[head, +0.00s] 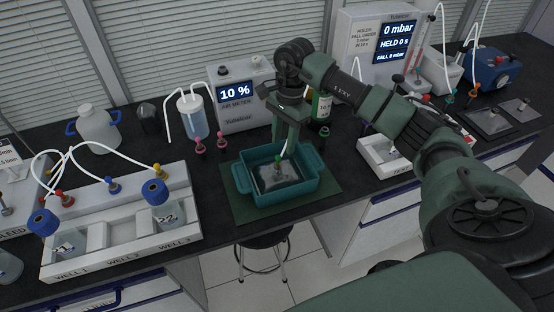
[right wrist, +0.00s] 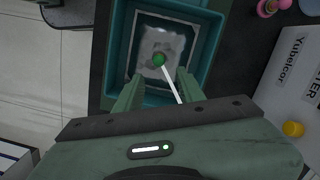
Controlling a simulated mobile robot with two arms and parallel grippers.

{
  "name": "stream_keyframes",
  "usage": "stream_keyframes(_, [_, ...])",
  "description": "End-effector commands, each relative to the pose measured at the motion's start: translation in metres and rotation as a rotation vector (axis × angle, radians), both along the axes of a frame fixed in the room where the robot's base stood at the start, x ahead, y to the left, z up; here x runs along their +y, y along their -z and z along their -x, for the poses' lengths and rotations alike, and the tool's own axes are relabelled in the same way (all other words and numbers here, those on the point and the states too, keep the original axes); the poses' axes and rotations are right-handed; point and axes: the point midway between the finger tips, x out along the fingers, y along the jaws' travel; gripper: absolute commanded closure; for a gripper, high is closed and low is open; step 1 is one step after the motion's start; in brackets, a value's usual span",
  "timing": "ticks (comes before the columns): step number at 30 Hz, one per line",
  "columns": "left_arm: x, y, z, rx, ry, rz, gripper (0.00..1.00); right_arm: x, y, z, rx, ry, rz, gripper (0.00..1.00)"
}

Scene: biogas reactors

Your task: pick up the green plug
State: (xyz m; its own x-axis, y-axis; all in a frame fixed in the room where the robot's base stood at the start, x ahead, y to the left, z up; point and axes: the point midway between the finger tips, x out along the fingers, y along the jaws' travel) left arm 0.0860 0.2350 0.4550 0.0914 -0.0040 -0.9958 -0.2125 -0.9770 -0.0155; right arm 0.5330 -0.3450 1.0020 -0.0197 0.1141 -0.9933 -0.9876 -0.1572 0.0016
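The green plug (head: 278,159) stands on a clear, greyish bag or pad inside the teal tray (head: 252,196). In the right wrist view, the plug (right wrist: 158,59) shows as a small green ball, with a thin white tube or stem running from it toward the lower right. My right gripper (head: 287,143) points down above the tray. In the right wrist view, its two fingers (right wrist: 158,84) are apart with nothing between them, and the plug lies just beyond the fingertips. My left gripper is in neither view.
The tray stands on a green mat (head: 239,208) near the counter's front edge. Red-pink plugs (head: 200,146) and the air meter (head: 238,105) stand behind it. A green bottle (head: 321,106) is close to my right arm. The well rack (head: 120,232) is on the left.

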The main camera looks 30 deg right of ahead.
Motion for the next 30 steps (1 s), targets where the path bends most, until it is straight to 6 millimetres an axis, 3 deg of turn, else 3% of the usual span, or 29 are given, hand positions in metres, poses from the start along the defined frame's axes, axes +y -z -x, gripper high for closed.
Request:
stream_keyframes(7, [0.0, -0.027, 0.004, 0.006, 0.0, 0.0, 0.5, 0.018, 0.027, 0.005, 0.004, 0.0, -0.005, 0.61])
stream_keyframes(12, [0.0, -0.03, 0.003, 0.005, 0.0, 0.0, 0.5, 0.019, 0.048, 0.004, 0.001, 0.002, -0.005, 0.61])
stream_keyframes(20, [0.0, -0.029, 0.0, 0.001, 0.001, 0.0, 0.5, 0.019, 0.052, 0.004, -0.002, 0.001, -0.003, 0.61])
stream_keyframes(24, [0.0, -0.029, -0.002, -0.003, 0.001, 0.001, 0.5, 0.019, 0.052, 0.004, -0.002, 0.001, -0.004, 1.0])
stream_keyframes(30, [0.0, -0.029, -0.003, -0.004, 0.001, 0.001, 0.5, 0.019, 0.052, 0.003, -0.002, 0.001, -0.004, 1.0])
